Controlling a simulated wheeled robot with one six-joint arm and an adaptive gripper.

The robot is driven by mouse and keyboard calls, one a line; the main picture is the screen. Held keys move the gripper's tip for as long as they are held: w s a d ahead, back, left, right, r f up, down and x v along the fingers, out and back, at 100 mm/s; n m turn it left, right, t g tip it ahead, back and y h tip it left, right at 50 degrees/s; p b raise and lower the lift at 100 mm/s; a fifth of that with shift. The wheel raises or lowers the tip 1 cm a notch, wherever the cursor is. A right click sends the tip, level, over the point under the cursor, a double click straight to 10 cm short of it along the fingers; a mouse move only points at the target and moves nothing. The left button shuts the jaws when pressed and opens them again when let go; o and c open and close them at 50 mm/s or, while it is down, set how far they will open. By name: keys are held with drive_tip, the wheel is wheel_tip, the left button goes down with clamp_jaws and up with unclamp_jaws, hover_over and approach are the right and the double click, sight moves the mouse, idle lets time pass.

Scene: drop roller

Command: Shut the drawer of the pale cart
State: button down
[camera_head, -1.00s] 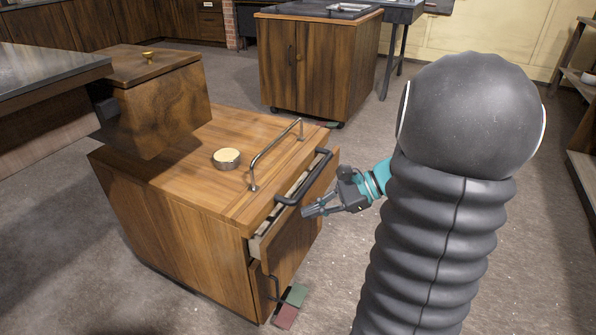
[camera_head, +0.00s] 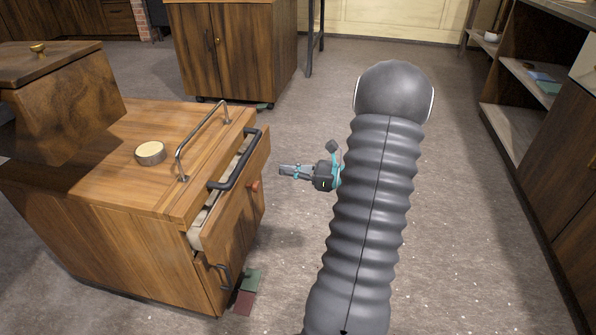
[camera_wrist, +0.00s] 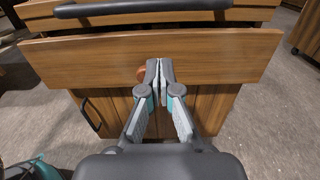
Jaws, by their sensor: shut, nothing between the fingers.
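The pale wooden cart (camera_head: 110,235) stands at the left in the head view. Its top drawer (camera_head: 235,205) is partly open, with a gap showing behind its front panel. The drawer's black bar handle (camera_head: 236,160) runs along the front's upper edge. In the wrist view the drawer front (camera_wrist: 220,55) spans the picture, with the handle (camera_wrist: 140,7) above it. My gripper (camera_head: 282,170) is shut and empty, just to the right of the drawer front, apparently with a small gap. Its closed fingertips (camera_wrist: 159,64) overlap the front in the wrist view; contact cannot be told there.
A round tin (camera_head: 150,153) and a metal rail (camera_head: 205,138) are on the cart top. A reddish knob (camera_head: 255,186) shows on the cart's front side. Green and dark red pieces (camera_head: 247,289) lie by its foot. A dark cabinet (camera_head: 235,50) stands behind; shelves (camera_head: 525,110) line the right.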

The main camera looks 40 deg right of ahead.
sight(248, 164)
drive_tip(key=x, duration=0.9)
